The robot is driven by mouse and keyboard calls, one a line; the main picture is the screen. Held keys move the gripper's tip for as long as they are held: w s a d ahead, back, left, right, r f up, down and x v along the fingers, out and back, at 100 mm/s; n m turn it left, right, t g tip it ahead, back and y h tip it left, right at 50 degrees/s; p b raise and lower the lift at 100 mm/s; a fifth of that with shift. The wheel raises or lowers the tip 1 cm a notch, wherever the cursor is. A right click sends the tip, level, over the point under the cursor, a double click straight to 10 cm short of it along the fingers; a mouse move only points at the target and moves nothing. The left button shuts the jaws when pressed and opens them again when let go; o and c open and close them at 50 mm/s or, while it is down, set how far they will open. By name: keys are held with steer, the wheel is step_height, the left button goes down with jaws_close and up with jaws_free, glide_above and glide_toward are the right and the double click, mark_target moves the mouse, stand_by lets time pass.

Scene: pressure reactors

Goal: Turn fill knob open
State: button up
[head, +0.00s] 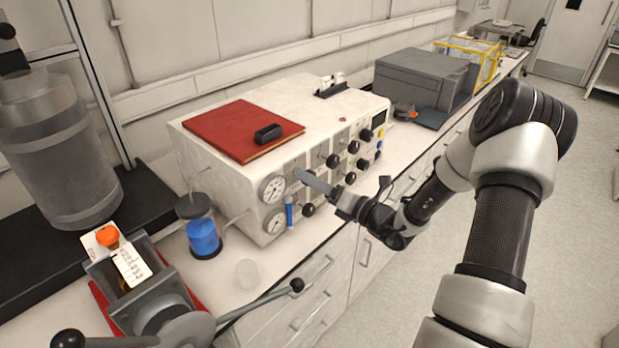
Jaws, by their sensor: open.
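A white pressure reactor control box (236,178) stands on the bench. Its front panel carries several black knobs, among them an upper one (332,160), one farther right (353,147) and a low one (309,209). The labels are too small to read, so I cannot tell which is the fill knob. My gripper (313,182) is open, in front of the panel's left part, to the right of the upper gauge (272,189). It hides part of the panel. I cannot tell whether its fingers touch anything or surround a knob.
A red book (235,128) with a small black object (268,133) lies on the box. A blue-filled bottle (204,238), a clear cup (247,273) and a lever-handled device (165,300) stand at the left. A grey box (420,80) stands farther right. The floor beside the bench is clear.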

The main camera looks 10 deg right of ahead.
steer(key=shift+x, duration=0.8)
steer(key=c, duration=1.1)
steer(key=shift+o, duration=0.2)
